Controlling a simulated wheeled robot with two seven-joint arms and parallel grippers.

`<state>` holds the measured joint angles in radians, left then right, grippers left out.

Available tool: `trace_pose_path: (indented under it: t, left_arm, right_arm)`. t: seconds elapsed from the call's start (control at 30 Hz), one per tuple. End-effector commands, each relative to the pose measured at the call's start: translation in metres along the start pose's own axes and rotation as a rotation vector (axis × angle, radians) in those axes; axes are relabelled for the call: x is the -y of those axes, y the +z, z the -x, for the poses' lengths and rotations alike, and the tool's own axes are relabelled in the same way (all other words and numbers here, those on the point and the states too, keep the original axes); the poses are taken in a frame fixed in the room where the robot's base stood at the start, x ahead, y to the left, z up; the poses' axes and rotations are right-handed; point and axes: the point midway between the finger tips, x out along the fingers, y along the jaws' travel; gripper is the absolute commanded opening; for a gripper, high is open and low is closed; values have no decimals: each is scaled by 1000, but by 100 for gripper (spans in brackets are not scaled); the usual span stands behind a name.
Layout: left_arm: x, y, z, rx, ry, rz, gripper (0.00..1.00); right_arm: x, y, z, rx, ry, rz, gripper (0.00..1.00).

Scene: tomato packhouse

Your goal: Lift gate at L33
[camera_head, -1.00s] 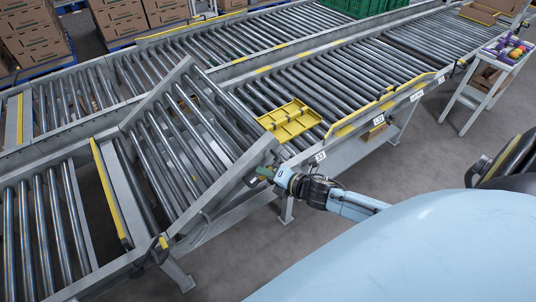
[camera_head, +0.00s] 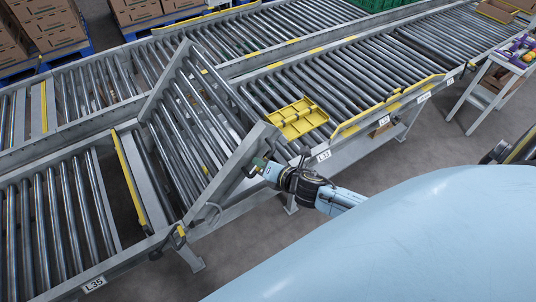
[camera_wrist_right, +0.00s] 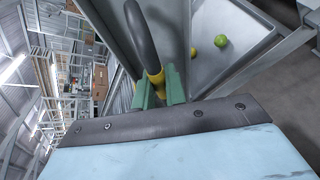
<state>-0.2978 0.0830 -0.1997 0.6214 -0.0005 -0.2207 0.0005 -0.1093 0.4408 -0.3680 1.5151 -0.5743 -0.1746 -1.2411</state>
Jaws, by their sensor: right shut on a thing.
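The gate (camera_head: 262,142) is a hinged section of roller conveyor with a grey frame. It is tilted up, its right edge high and its left edge low beside the yellow-striped bar. The label L33 (camera_head: 323,156) is on the conveyor side just right of it. My right gripper (camera_head: 259,163) is at the gate's near raised corner. In the right wrist view its green fingers (camera_wrist_right: 161,92) are shut on a curved dark handle (camera_wrist_right: 142,35) with a yellow part. The handle is mostly hidden in the head view. My left gripper is not in view.
A yellow divided tray (camera_head: 300,120) sits on the rollers just right of the gate. The label L35 (camera_head: 94,284) marks the lower-left conveyor. A side table (camera_head: 482,98) with colourful items stands at the right. A green and a yellow round fruit (camera_wrist_right: 221,41) show in the wrist view.

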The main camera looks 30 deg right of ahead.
Motion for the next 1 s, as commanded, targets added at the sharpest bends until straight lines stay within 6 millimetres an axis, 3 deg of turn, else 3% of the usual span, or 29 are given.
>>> trace_pose_path:
  t: [0.03, 0.5, 0.8, 1.0]
  left_arm:
    - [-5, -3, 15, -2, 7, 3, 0]
    - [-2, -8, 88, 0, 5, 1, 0]
    - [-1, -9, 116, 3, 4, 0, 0]
    - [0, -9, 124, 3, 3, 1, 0]
  right_arm:
    - [-17, 5, 4, 6, -1, 19, 0]
    - [-118, -8, 20, 64, -110, 281, 0]
    - [-172, -30, 23, 99, -178, 439, 0]
    - [-192, -41, 22, 113, -207, 506, 0]
